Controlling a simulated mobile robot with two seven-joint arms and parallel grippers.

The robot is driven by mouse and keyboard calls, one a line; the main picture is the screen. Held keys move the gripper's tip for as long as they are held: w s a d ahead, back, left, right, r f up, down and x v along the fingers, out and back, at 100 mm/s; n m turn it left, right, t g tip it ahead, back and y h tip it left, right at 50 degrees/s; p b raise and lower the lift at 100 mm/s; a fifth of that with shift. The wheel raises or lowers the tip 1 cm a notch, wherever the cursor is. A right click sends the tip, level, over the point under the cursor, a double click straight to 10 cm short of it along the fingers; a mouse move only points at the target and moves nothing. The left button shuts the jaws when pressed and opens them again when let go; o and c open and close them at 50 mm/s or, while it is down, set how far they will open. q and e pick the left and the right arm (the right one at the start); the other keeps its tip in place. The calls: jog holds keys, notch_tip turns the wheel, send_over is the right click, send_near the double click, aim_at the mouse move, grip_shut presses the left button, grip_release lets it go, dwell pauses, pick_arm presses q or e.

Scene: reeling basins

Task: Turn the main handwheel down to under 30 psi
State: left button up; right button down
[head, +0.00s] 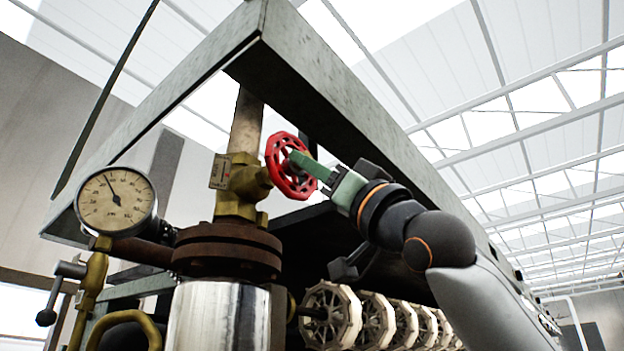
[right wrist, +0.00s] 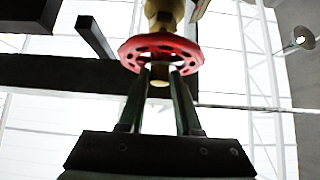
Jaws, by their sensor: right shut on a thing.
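The red main handwheel (head: 281,150) sits on a brass valve body (head: 236,185) on the pipe above a rusty flange. In the right wrist view the red handwheel (right wrist: 130,50) faces me. My right gripper (head: 304,161) reaches in from the right with its green fingers at the wheel's centre. In the right wrist view my right gripper (right wrist: 160,75) is shut on the wheel's hub, one finger on each side. The round pressure gauge (head: 95,208) stands left of the valve. Its needle points up and slightly left; the numbers are too small to read surely. My left gripper is not in view.
A grey metal frame beam (head: 350,100) passes above the handwheel and my right arm. Several pale reels (head: 332,314) stand in a row below. A shiny metal cylinder (head: 218,318) stands under the rusty flange (head: 228,250). A small lever valve (head: 93,280) is at the lower left.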

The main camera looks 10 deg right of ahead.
dwell(0.3)
jog(key=shift+s+a+r+m+t+h+b, duration=0.15)
jog(key=shift+m+t+h+b, duration=0.5)
jog(key=shift+m+h, duration=1.6)
jog(key=shift+s+a+f+m+t+h+b, duration=0.15)
jog(key=shift+m+t+h, duration=0.95)
jog(key=shift+m+h, duration=1.1)
jog(key=shift+s+a+r+m+t+h+b, duration=0.15)
jog(key=shift+m+t+h+b, duration=0.55)
jog(key=shift+m+h, duration=1.5)
jog(key=shift+d+m+y, duration=0.1)
jog(key=shift+m+y, duration=0.25)
jog(key=shift+m, duration=0.6)
jog(key=c, duration=0.6)
grip_release()
